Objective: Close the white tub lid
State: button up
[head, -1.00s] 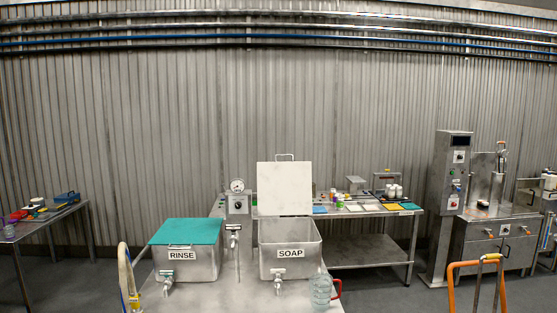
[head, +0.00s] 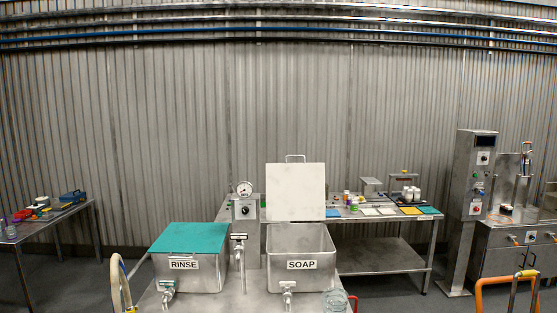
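The white lid (head: 295,192) stands raised and upright at the back edge of the open SOAP tub (head: 302,265). It has a wire handle (head: 295,157) on its top edge. The SOAP tub is metal with a small tap (head: 289,288) on its front. Beside it on the left, the RINSE tub (head: 186,275) is covered by a flat teal lid (head: 189,238). My gripper is not in view.
A gauge box (head: 245,207) and a pipe stand between the tubs. A clear jug with a red handle (head: 336,301) stands front right of the SOAP tub. A back table (head: 382,258) holds small items. An orange rail (head: 507,281) is at the lower right.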

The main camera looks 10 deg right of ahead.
aim_at(295, 193)
jog(key=u, duration=0.1)
jog(key=i, duration=1.1)
jog(key=z, duration=0.3)
